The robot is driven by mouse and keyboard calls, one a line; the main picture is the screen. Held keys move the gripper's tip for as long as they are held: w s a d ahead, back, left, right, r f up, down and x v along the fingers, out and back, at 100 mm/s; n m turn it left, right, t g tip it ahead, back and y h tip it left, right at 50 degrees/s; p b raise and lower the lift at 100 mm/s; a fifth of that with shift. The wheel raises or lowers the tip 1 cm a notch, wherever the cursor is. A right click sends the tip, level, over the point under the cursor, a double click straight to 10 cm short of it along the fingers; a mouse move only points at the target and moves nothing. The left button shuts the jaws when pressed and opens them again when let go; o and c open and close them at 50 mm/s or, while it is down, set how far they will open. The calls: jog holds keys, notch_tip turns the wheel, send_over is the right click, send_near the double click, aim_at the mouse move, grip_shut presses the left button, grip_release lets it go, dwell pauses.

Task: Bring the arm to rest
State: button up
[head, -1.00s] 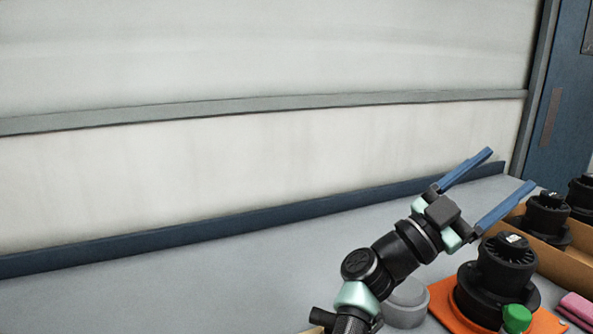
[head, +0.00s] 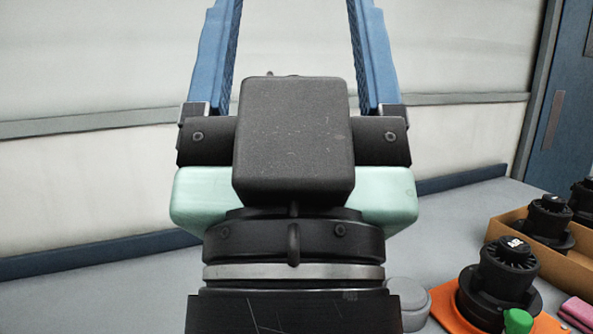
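My gripper (head: 293,25) fills the middle of the head view, close to the camera and pointing up. Its two blue fingers stand wide apart, with nothing between them but the pale wall behind. The fingertips run out of the top of the picture. My arm's black wrist and pale green gripper body show below the fingers. The gripper is raised in front of the grey worktop (head: 455,215) and touches nothing that I can see.
At the lower right, a black pump-like part (head: 497,275) stands on an orange mat (head: 445,302), beside a green cap (head: 517,321). A grey round container (head: 408,297) is left of it. A cardboard tray (head: 570,267) holds more black parts. A pink cloth (head: 578,311) lies nearby.

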notch_tip(320, 180, up, 17)
jog(key=p, duration=1.4)
jog(key=shift+w+f+p, duration=0.15)
jog(key=shift+f+p, duration=0.05)
jog(key=shift+p, duration=0.1)
